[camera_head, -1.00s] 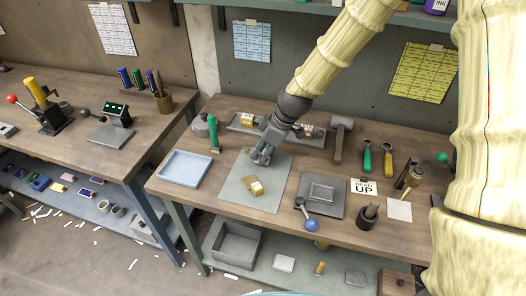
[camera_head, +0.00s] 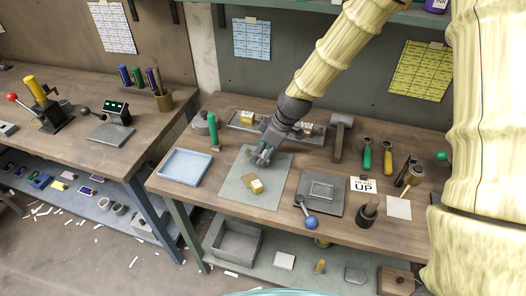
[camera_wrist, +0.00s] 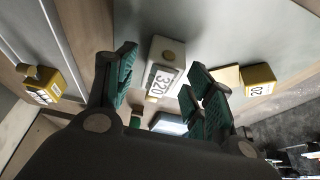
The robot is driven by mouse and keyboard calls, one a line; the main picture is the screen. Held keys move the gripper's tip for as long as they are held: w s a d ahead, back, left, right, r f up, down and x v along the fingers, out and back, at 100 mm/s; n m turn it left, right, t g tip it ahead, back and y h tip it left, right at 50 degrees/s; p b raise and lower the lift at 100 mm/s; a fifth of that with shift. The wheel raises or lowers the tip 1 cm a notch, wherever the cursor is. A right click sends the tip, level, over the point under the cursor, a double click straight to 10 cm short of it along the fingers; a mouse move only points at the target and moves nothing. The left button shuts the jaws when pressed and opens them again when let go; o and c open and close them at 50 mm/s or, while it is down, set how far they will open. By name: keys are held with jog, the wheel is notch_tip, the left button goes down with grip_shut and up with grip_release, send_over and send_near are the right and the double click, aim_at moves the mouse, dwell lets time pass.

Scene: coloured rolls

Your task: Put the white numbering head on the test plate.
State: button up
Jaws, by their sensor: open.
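The white numbering head (camera_wrist: 165,62) shows in the wrist view as a white block with a round knob and a label reading 320. It lies between the lines of my open fingers, and I cannot tell whether they touch it. In the head view my gripper (camera_head: 264,157) hides most or all of it, low over the back of the grey-green mat (camera_head: 236,190). My gripper also shows in the wrist view (camera_wrist: 160,92). A dark grey plate with a raised square (camera_head: 322,190), apparently the test plate, lies right of the mat.
A yellow-sided numbering head (camera_head: 257,186) lies on the mat near my gripper. A rack (camera_head: 238,125) with more heads stands behind. A light blue tray (camera_head: 185,167) is left. A blue-knobbed lever (camera_head: 311,222) and a "HEAD UP" sign (camera_head: 363,186) are by the plate.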

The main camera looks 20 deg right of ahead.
jog(key=b+v, duration=0.1)
jog(key=v, duration=1.1)
dwell(0.6)
